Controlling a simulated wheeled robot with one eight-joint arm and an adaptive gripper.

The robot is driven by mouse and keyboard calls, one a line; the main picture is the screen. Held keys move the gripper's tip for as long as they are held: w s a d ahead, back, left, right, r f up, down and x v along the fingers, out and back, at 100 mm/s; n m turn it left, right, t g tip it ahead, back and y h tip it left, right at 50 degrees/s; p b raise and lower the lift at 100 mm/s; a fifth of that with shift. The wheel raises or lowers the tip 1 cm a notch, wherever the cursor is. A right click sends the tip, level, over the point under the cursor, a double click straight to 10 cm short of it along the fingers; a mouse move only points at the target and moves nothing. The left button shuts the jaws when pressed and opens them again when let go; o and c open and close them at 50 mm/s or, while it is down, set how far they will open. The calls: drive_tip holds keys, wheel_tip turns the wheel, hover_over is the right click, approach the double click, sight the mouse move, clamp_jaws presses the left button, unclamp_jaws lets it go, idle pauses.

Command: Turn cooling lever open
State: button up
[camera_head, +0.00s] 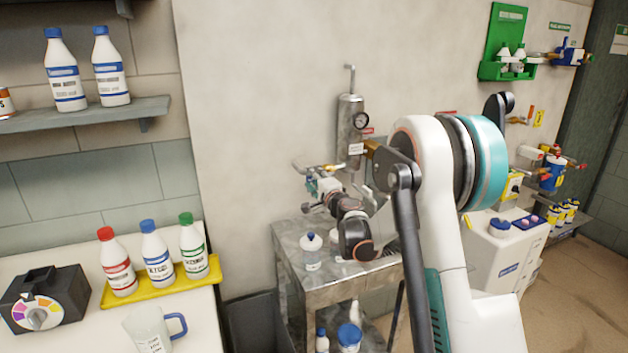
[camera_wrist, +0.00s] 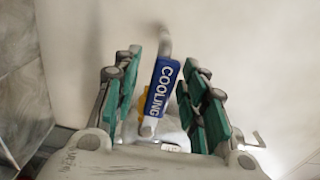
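The cooling lever (camera_wrist: 161,87) shows in the wrist view as a blue handle lettered COOLING, with a grey rod beyond its top end. My gripper (camera_wrist: 163,62) has its green-padded fingers apart, one on each side of the blue handle. A gap shows between the handle and each finger, so the gripper is open and not touching it. In the head view my gripper (camera_head: 322,185) is small, at the wall fitting above the metal cart. The blue handle cannot be made out clearly there.
A metal cylinder with a gauge (camera_head: 350,125) is mounted on the wall just above my gripper. A metal cart (camera_head: 345,293) with a white bottle (camera_head: 312,253) stands below. A counter with a yellow tray (camera_head: 160,284) of bottles is at left. A white cabinet (camera_head: 500,250) stands at right.

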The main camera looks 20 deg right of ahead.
drive_tip(key=shift+s, duration=0.1)
drive_tip(key=s, duration=1.1)
drive_tip(key=shift+s+d, duration=0.2)
drive_tip(key=shift+s, duration=0.2)
